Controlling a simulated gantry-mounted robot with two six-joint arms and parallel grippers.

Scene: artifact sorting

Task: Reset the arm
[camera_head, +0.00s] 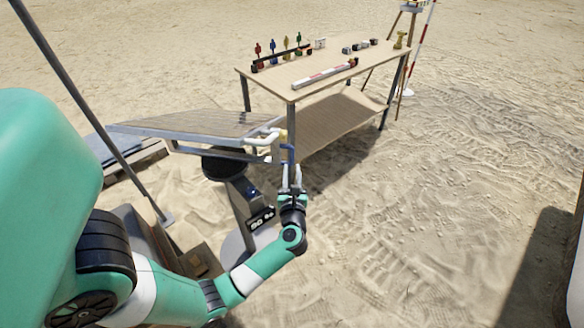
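My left arm reaches in from the lower left, green and white with dark joints. My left gripper (291,183) points up and away, in front of the near end of the wooden table. Its fingers are small and overlap pale and blue parts behind them, so I cannot tell whether they are open or shut, or whether they touch anything. My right gripper is not in view.
A wooden table (290,82) with a lower shelf (335,120) stands ahead. It holds coloured figures (272,46), a red-and-white bar (325,73) and several small items. A slatted tilted panel (200,122) stands left of my gripper. Open sand lies right.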

